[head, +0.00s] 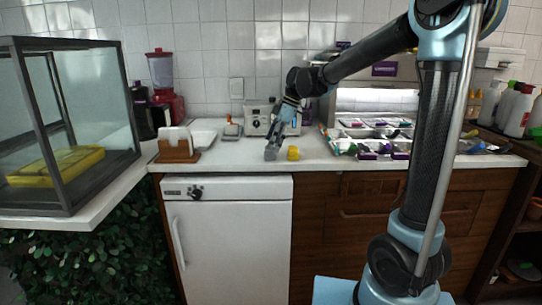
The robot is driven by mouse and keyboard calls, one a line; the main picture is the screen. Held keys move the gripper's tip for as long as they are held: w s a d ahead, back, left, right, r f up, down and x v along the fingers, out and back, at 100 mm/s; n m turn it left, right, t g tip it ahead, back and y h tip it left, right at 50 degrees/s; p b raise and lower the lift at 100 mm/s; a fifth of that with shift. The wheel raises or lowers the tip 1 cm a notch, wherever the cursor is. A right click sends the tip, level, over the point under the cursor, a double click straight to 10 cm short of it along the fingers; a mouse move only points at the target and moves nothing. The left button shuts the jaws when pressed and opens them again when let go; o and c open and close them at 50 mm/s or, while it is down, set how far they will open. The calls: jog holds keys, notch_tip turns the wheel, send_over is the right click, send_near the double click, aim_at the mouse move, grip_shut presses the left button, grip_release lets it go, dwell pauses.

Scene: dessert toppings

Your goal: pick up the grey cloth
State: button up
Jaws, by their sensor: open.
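My gripper (276,143) reaches down over the white counter, left of the middle in the head view. Its fingers are open and point down. A small grey thing (271,154), which looks like the grey cloth, lies on the counter right at the fingertips. The gripper hides part of it, and I cannot tell whether the fingers touch it or straddle it. A small yellow object (293,153) stands just to the right of it.
A wooden holder with white inserts (176,146) stands to the left. A white appliance (258,118) is behind the gripper. A topping tray (372,137) with several compartments is to the right. A glass case (62,120) fills the far left. The counter's front edge is close.

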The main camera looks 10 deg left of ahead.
jog(key=shift+x, duration=1.8)
jog(key=c, duration=1.1)
jog(key=shift+r, duration=0.1)
notch_tip(320, 180, up, 10)
jog(key=shift+f, duration=0.1)
